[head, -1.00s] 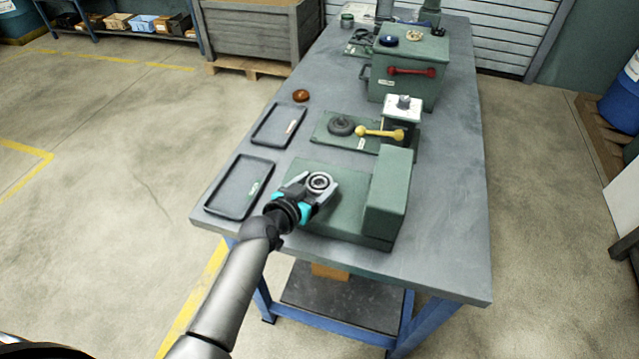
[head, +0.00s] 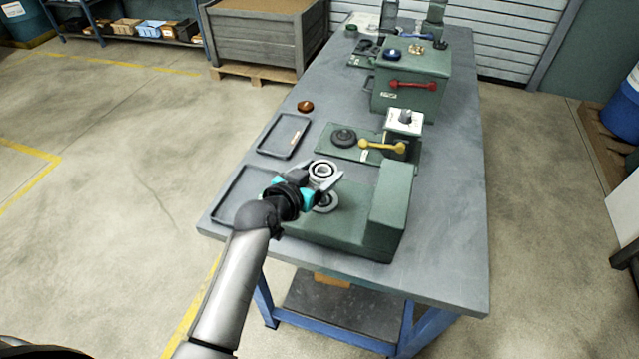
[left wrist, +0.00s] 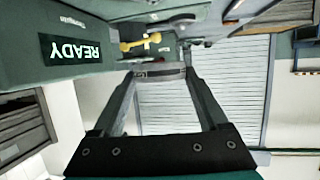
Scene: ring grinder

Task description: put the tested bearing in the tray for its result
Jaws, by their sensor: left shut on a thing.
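My left gripper (head: 322,177) is shut on the bearing (head: 322,169), a pale metal ring, and holds it above the round seat (head: 327,202) of the nearest green machine (head: 345,228). The bearing shows edge-on between the fingertips in the left wrist view (left wrist: 160,73). A dark display reading READY (left wrist: 70,50) appears upside down there. Two shallow dark trays lie left of the machines: the near tray (head: 222,222), partly hidden by my arm, and the far tray (head: 262,150). Their labels are too small to read. My right gripper is not in view.
Behind stands a second green fixture with a yellow lever (head: 382,147) and a green box with a red handle (head: 413,85). An amber round piece (head: 305,106) lies beyond the far tray. The table's right strip (head: 450,220) is clear.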

